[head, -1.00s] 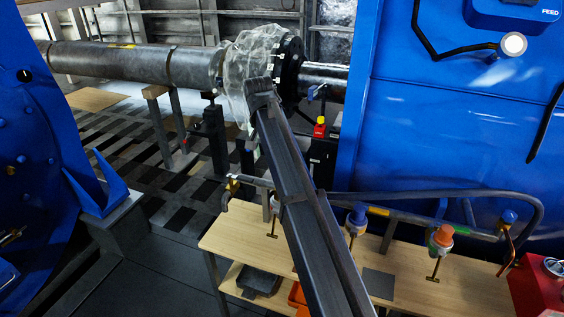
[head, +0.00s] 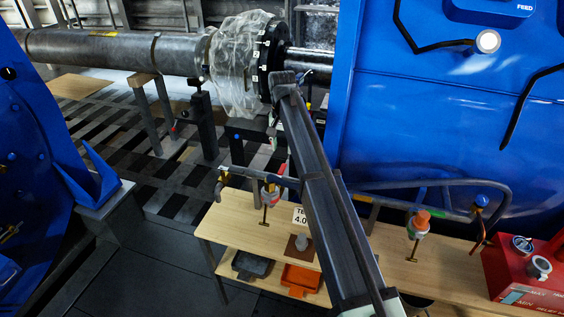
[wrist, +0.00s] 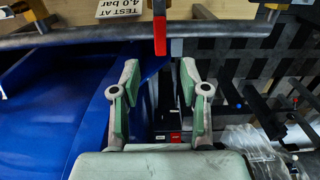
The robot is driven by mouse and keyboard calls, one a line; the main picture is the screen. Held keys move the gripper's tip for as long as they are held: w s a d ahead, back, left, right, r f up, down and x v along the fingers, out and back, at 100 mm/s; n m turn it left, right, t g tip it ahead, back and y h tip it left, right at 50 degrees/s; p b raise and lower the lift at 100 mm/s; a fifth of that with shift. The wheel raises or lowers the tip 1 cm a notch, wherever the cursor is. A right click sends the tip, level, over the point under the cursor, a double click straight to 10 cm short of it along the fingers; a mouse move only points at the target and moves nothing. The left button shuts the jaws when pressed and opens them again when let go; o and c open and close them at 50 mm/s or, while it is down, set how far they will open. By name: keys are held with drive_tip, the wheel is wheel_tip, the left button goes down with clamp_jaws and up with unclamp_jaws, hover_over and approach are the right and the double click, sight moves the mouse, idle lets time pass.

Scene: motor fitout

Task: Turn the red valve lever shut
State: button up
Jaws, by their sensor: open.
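The red valve lever (wrist: 159,33) shows at the top middle of the wrist view. It crosses the grey pipe (wrist: 90,40) and its red end points toward my gripper. A small red piece at the pipe in the head view (head: 282,169) appears to be the same lever, partly crowded by the valve fittings. My gripper (wrist: 160,80) has its two green-padded fingers spread apart with nothing between them. The lever's red end lies just beyond the gap between the fingertips, apart from both. In the head view my gripper is hidden by my dark arm.
A wooden bench (head: 235,222) carries a "TEST AT 4.0 bar" sign (wrist: 119,8), valves with coloured caps, and an orange bin (head: 300,279) below. A red box (head: 520,272) stands at the right. A large blue machine (head: 430,110) stands behind the pipe.

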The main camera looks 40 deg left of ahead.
sight(282, 168)
wheel_tip(282, 168, down, 9)
drive_tip(key=shift+r+p, duration=0.2)
drive_tip(key=shift+p, duration=0.85)
clamp_jaws()
